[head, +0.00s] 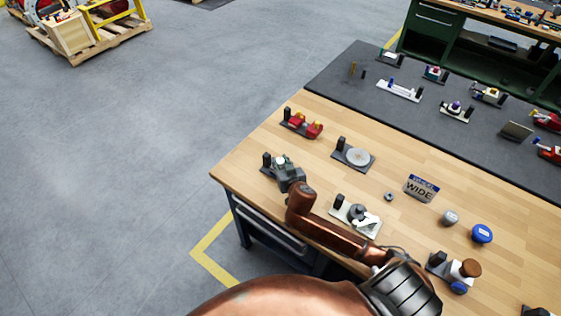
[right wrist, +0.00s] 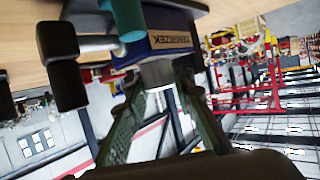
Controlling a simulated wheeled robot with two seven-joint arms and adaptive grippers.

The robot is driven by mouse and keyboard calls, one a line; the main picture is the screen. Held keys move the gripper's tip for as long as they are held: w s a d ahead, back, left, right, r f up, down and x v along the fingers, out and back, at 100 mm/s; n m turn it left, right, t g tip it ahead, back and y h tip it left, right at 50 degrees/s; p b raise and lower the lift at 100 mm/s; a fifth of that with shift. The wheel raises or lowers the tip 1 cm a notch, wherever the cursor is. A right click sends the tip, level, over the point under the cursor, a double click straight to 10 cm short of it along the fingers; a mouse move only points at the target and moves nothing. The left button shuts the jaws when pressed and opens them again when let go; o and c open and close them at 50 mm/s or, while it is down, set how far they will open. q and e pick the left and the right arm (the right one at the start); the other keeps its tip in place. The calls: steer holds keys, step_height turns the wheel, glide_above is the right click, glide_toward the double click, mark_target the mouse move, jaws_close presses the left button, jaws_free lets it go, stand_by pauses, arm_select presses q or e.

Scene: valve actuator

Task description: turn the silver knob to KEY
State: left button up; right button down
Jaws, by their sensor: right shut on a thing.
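My right gripper (head: 284,171) reaches over the small device on a dark base (head: 266,170) near the table's left edge. In the right wrist view its two green ribbed fingers (right wrist: 160,88) converge on a pale silver block-like part, which I take to be the silver knob (right wrist: 157,72). The gripper is shut on it. This part sits against a blue body with a lettered label (right wrist: 170,40), beside a teal cylinder (right wrist: 127,17). A black post (right wrist: 60,42) stands beside the device. In the head view the gripper largely hides the knob. No KEY marking is readable. My left gripper is not in view.
A device with red parts (head: 303,124) and a silver disc plate (head: 357,156) stand nearby on the wooden table (head: 330,110). A white-based device (head: 341,217) is close to my right forearm. A WIDE sign (head: 421,188) and blue cap (head: 482,233) lie farther right.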

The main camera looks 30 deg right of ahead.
steer(key=shift+a+f+m+g+h, duration=0.15)
steer(key=shift+m+g+h, duration=0.25)
steer(key=shift+m+h, duration=0.6)
steer(key=shift+m+g+h+b, duration=0.55)
steer(key=shift+m+g+h, duration=0.15)
steer(key=shift+m+h, duration=0.5)
steer(key=m+g+h+b, duration=0.2)
steer(key=m, duration=0.1)
steer(key=shift+w+f+g+h+b, duration=0.1)
steer(key=shift+g+h+b, duration=0.2)
steer(key=shift+h+b, duration=0.1)
steer(key=shift+r+m+g+h+b, duration=0.2)
steer(key=shift+m+g+h+b, duration=0.6)
steer(key=shift+m+g+b, duration=0.25)
steer(key=c, duration=1.6)
jaws_free()
